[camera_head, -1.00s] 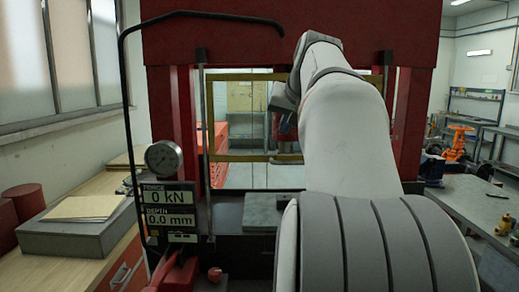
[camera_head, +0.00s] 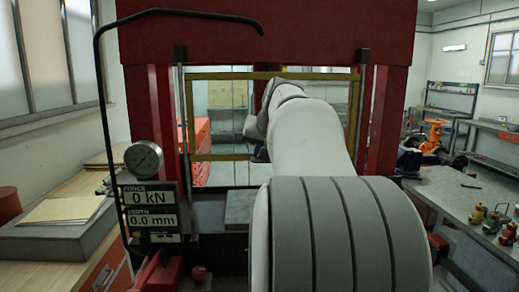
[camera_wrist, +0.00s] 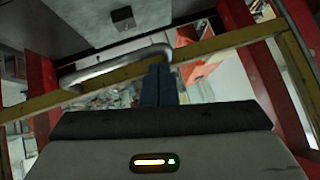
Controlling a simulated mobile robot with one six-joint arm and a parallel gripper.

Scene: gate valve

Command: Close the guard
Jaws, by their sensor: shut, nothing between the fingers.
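The guard is a clear panel in a yellow frame (camera_head: 222,76) on the front of the red press, its top bar just under the press head and its lower bar partly behind my arm. In the wrist view a yellow bar (camera_wrist: 225,42) crosses at a slant, with a curved metal handle (camera_wrist: 105,66) on it. My gripper (camera_wrist: 160,70) is shut and empty, its dark fingertips overlapping the bar by the handle's right end. I cannot tell whether they touch. In the head view my gripper is small, dark and mostly hidden by the arm.
A gauge (camera_head: 144,158) and a readout panel (camera_head: 149,207) showing 0 kN and 0.0 mm are left of the opening. A black bent rod (camera_head: 103,110) rises there. A grey plate (camera_head: 238,206) sits on the press bed. A bench (camera_head: 455,200) with small items stands right.

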